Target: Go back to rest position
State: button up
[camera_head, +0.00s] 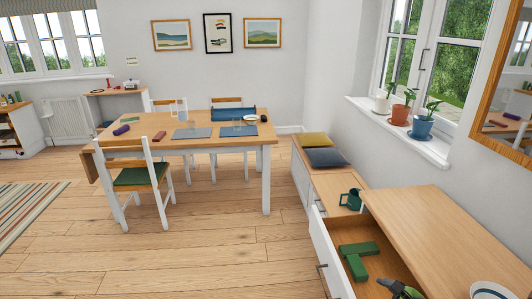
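My gripper and arm do not show in the head view, so I cannot see what the gripper is doing. The task names no other object. Close by at the lower right, a drawer with a white front (328,250) stands pulled out from under a wooden cabinet top (440,232). Green blocks (358,259) lie inside it. A green-and-black object (402,289), cut off by the bottom edge, is at the drawer's near end.
A dark green mug (351,199) stands behind the drawer, near cushions (325,157) on a bench. A white round item (490,290) is at bottom right. A table (190,141) with chairs stands beyond. The wooden floor (190,260) in front is clear.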

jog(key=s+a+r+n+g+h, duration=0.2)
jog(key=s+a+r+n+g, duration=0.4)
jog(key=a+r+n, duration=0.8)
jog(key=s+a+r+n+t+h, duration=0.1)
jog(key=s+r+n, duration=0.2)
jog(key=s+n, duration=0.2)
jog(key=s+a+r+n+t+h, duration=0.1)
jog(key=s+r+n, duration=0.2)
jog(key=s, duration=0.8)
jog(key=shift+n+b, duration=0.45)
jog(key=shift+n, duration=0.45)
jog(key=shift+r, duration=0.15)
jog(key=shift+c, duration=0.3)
